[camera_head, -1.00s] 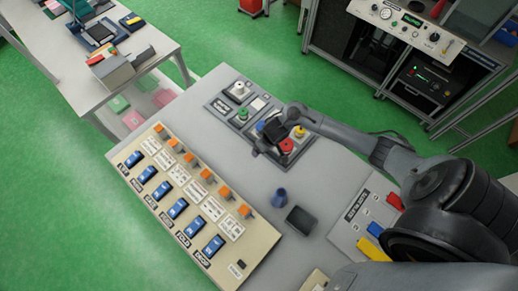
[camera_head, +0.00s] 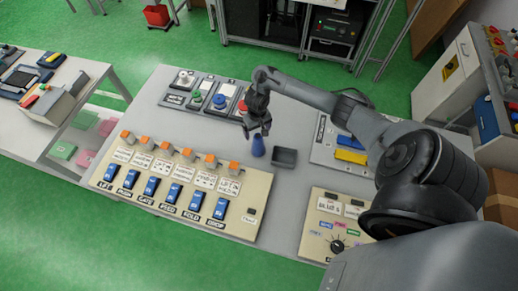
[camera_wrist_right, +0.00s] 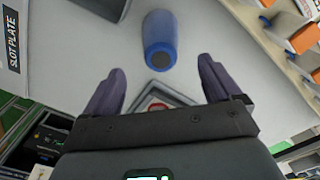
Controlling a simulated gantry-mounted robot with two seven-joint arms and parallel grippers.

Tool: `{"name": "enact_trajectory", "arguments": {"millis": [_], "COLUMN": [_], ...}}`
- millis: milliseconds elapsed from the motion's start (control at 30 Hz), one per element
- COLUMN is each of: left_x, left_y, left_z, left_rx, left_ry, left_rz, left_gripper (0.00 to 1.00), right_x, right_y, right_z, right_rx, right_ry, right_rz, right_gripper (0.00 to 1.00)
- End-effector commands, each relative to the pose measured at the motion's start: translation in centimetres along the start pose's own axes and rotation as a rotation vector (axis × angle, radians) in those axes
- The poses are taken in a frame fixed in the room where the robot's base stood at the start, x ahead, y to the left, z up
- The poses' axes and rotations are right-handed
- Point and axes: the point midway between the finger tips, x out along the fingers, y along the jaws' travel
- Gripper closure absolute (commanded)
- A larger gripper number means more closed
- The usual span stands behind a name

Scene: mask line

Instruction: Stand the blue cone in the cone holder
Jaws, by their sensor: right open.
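The box appears empty. My right gripper (camera_head: 257,131) is directly above the cone, fingers pointing down. In the right wrist view the gripper (camera_wrist_right: 158,88) is open and empty. The cone (camera_wrist_right: 160,38) lies ahead of the gap between its fingers, not between them. My left gripper is not in view.
A cream panel of blue switches and orange pieces (camera_head: 262,187) lies in front. A panel of coloured buttons (camera_head: 210,98) is behind. The slot plate with blue and yellow pieces (camera_head: 322,152) is to the right, and a dial panel (camera_head: 312,239) at front right.

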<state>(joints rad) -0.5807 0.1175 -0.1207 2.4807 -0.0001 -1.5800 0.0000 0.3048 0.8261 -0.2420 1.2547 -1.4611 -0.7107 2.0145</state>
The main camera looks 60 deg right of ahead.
Motion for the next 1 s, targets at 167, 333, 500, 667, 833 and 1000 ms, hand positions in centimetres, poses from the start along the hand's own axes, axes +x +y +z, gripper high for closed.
{"name": "enact_trajectory", "arguments": {"millis": [167, 333, 500, 667, 833, 1000], "left_x": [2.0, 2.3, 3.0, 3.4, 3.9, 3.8], "left_y": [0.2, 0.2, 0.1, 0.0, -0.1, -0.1], "left_z": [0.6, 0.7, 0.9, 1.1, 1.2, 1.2], "left_rx": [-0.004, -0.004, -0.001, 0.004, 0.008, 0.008], "left_ry": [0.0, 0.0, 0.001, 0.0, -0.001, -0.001], "left_rz": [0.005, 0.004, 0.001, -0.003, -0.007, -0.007], "left_gripper": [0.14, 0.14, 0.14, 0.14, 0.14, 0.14], "right_x": [2.6, 3.2, 4.7, 6.7, 8.1, 8.3], "right_y": [-0.1, 0.0, -0.2, -0.3, -0.3, -0.3], "right_z": [0.1, 0.1, 0.7, 1.3, 1.1, 1.1], "right_rx": [0.0, -0.002, -0.002, -0.002, -0.002, -0.003], "right_ry": [0.0, 0.0, -0.002, -0.002, 0.001, 0.002], "right_rz": [-0.002, 0.0, 0.0, 0.001, 0.0, 0.001], "right_gripper": [0.09, 0.09, 0.09, 0.09, 0.09, 0.09]}}
